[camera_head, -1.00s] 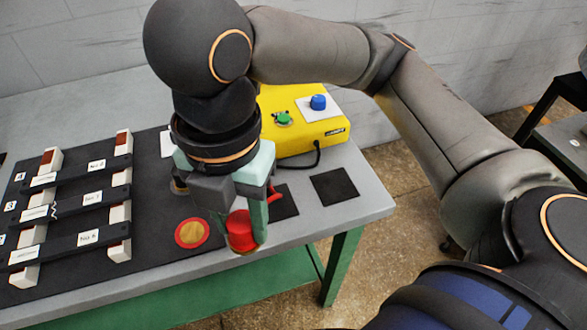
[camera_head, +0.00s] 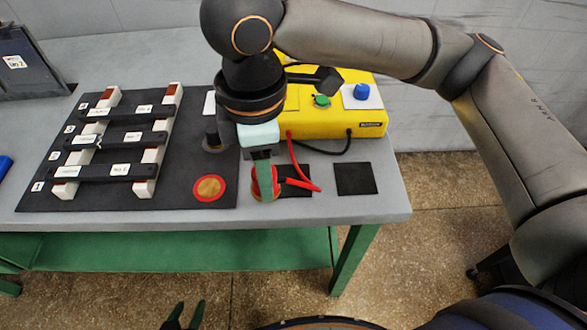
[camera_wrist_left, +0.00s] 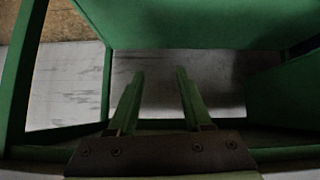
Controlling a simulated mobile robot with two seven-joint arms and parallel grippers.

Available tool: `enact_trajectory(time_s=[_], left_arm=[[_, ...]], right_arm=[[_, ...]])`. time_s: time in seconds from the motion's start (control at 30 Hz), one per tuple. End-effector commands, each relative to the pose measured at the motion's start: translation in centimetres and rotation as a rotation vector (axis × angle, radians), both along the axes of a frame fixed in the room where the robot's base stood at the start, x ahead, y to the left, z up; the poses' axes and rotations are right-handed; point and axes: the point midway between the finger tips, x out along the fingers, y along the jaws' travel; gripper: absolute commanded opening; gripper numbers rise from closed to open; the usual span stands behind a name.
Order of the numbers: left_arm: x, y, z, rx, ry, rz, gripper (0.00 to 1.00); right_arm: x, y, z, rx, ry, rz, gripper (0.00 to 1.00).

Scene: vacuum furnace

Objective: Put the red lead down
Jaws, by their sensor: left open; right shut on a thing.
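The red lead (camera_head: 300,184) runs from the yellow box (camera_head: 345,122) down to my right gripper (camera_head: 264,192). That gripper is shut on the lead's red end, low over the table's front part. The fingers hide much of this end, and I cannot tell whether it touches the table. A red-ringed copper disc (camera_head: 209,188) on the black mat is just left of the gripper. Black squares, one partly hidden (camera_head: 297,174) and one clear (camera_head: 355,178), lie to its right. My left gripper (camera_head: 187,312) is open and empty below the table's front edge; its fingers also show in the left wrist view (camera_wrist_left: 159,80).
The black mat (camera_head: 50,195) carries a rack of labelled black bars (camera_head: 120,171) on white posts at the left. A dark post (camera_head: 212,138) stands behind the disc. A black cable (camera_head: 340,150) leaves the yellow box. Green table framing (camera_wrist_left: 200,25) surrounds my left fingers.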

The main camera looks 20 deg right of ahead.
Motion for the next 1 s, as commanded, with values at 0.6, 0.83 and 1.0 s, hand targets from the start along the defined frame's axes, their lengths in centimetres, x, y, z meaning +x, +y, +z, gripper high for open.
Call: enact_trajectory(time_s=[0.6,0.83,1.0], left_arm=[[0.9,-0.9,-0.4,-0.01,-0.01,-0.017,0.5],[0.9,-1.1,-0.8,-0.013,-0.008,-0.023,0.5],[0.9,-1.5,-0.7,-0.019,-0.008,-0.029,0.5]], right_arm=[[7.1,-5.6,-6.9,-0.001,-0.001,0.0,0.0],[8.1,-6.4,-10.3,-0.002,0.0,0.004,0.0],[8.1,-6.4,-11.4,0.0,-0.002,0.004,0.0]])
